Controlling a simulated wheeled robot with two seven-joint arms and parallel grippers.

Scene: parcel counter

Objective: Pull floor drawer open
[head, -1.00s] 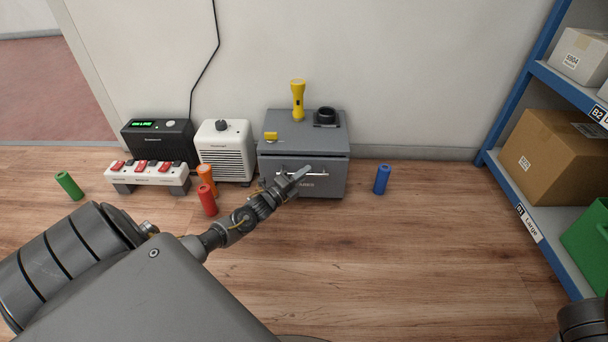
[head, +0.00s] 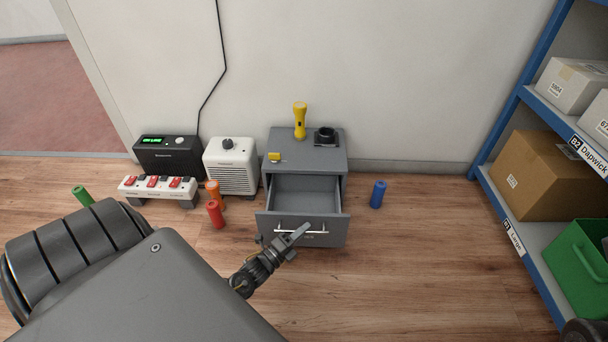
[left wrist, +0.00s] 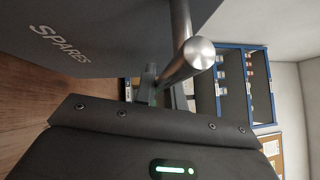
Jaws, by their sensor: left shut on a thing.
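The grey floor drawer (head: 305,190) stands pulled out from its grey cabinet (head: 312,150), and its inside looks empty. Its bar handle (head: 318,232) runs across the front panel. My left gripper (head: 296,235) is shut on the handle in the head view. In the left wrist view the drawer front (left wrist: 90,35) shows the word SPARES, and the round end of the handle (left wrist: 197,54) is close to the camera. The fingertips are largely hidden there. My right gripper is not in view.
A yellow flashlight (head: 300,120) and a black cup-like holder (head: 325,137) stand on the cabinet. A white heater (head: 231,168), a black box (head: 167,156), a power strip (head: 157,188) and red (head: 215,214) and orange cylinders are at left. A blue cylinder (head: 377,194) and shelf (head: 540,270) are at right.

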